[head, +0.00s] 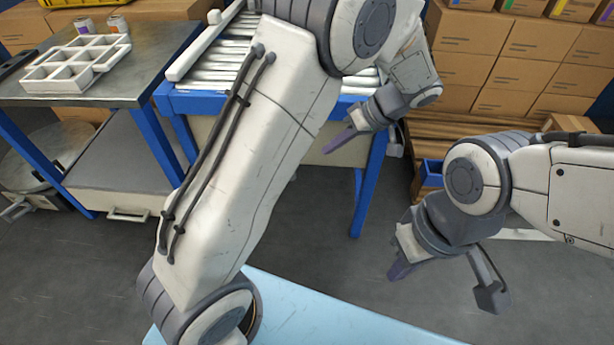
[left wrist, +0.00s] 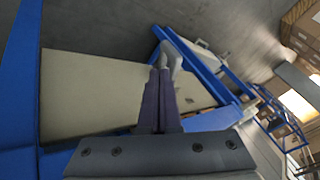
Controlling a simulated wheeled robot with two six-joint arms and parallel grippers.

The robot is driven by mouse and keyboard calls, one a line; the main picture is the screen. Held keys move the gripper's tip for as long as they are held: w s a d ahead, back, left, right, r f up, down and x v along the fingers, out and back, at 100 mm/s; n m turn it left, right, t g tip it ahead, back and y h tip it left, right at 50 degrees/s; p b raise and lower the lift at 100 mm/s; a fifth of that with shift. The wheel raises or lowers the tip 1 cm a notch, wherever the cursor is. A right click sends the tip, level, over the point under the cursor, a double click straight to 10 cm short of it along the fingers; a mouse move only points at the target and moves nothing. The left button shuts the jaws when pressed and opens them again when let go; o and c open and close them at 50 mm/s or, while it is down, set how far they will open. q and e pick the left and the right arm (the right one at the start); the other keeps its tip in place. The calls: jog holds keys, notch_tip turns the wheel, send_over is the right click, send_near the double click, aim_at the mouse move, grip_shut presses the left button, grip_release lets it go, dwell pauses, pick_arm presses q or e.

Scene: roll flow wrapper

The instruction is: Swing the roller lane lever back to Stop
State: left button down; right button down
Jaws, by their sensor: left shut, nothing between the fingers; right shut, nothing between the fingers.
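The roller lane (head: 210,76), white rollers on a blue frame, stands beyond my left arm, which hides much of it. My left gripper (head: 338,141) is shut and empty, in front of the lane's right-hand end. In the left wrist view its purple fingers (left wrist: 160,76) lie together. A pale grey rounded piece (left wrist: 172,58) sits just past their tips by a blue beam; it may be the lever, but I cannot tell whether they touch. No lever or Stop mark is clear in the head view. My right gripper (head: 400,271) is shut and empty over open floor.
A grey table (head: 130,85) with a white compartment tray (head: 75,65) and small cans (head: 117,24) stands at the left. Stacked cartons (head: 520,60) fill the back right. A light blue surface (head: 330,310) lies at the front. The floor between is clear.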

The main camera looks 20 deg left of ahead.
dwell(0.3)
pick_arm(q)
jog(key=b+x, duration=0.4)
jog(key=x, duration=0.6)
jog(key=shift+b, duration=0.3)
jog(key=shift+d, duration=0.1)
